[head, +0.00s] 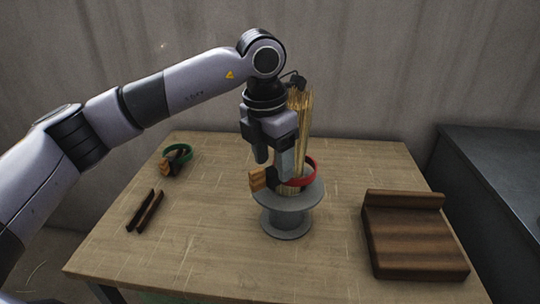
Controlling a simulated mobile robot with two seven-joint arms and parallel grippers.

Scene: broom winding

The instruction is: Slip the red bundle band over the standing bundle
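The red bundle band (310,174) is a ring with a wooden tab (258,180) and a dark piece on its left side. It appears to sit around the foot of the standing bundle (302,118), a tall sheaf of straw-coloured stalks. The bundle stands upright on a grey spool-like stand (286,218). My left gripper (273,165) points down at the bundle's left, just above the tab side of the band. Its fingers look apart; contact with the band is unclear. The gripper hides part of the bundle and band. My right gripper is not in view.
A green band (178,153) with a wooden tab lies at the table's back left. Two dark sticks (146,211) lie at left. A brown wooden block with a raised back (413,240) stands at right. A dark cabinet (497,170) adjoins. The table front is clear.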

